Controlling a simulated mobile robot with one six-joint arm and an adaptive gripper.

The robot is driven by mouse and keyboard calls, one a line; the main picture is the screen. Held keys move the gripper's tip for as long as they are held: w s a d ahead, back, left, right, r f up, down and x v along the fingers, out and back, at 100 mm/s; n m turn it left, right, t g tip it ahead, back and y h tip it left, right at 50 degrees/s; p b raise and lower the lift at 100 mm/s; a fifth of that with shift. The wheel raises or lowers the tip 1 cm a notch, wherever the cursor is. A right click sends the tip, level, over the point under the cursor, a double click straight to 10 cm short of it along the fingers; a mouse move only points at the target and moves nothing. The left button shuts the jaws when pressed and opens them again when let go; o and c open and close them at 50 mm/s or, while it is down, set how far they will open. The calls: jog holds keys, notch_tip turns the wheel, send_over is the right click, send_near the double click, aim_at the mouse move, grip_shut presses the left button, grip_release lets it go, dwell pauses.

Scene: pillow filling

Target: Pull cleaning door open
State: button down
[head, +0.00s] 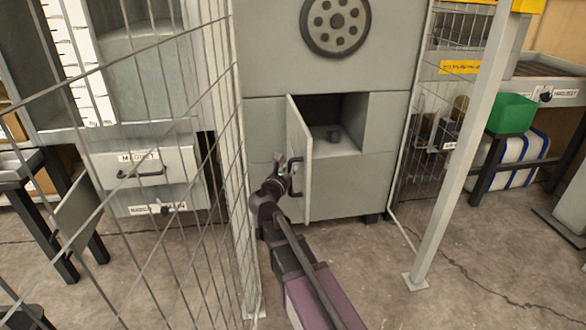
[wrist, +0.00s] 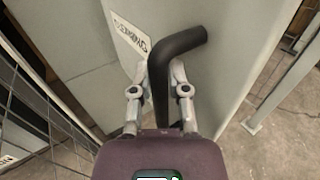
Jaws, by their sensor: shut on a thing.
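The cleaning door (head: 299,165) is a grey hinged panel on the front of a tall grey cabinet (head: 370,185). My gripper (head: 283,172) is at the door's black bar handle (head: 297,178). In the wrist view, the two fingers of my gripper (wrist: 160,88) close around the black handle (wrist: 182,42). A white label with dark letters (wrist: 130,36) shows on the door face (wrist: 215,75); its words are hard to read.
A wire mesh fence (head: 225,130) stands close to the left of my arm. A pale post (head: 462,160) and more mesh stand on the right. A green box (head: 511,114) sits on a dark stand further right. The concrete floor (head: 400,240) before the cabinet is clear.

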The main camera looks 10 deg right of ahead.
dwell(0.4)
jog(key=c, duration=0.6)
grip_release()
jog(key=shift+d, duration=0.15)
